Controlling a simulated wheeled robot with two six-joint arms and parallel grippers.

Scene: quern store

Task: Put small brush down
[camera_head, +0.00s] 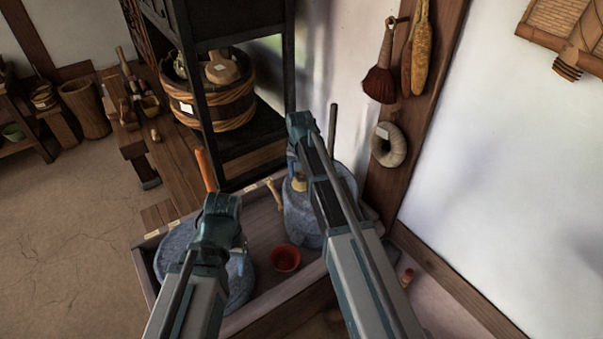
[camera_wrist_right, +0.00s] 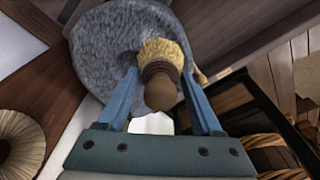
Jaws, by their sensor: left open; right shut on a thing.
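The small brush (camera_wrist_right: 160,52) has pale straw bristles, a dark binding and a round wooden knob. In the right wrist view it sits between the blue fingers of my right gripper (camera_wrist_right: 161,78), which is shut on it. Its bristles overlap the grey stone quern (camera_wrist_right: 105,50); I cannot tell whether they touch. In the head view the brush (camera_head: 299,184) shows at my right gripper (camera_head: 298,178), over the right-hand quern (camera_head: 301,222). My left gripper (camera_head: 239,246) is open over the left-hand quern (camera_head: 243,283), partly hidden by its own arm.
A wooden tray (camera_head: 150,243) holds both querns and a red bowl (camera_head: 286,258). Upright handles rise by the querns. A dark shelf (camera_head: 250,131) with a wooden tub (camera_head: 235,108) stands behind. A brush, corn and a ring hang on the wall post at right.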

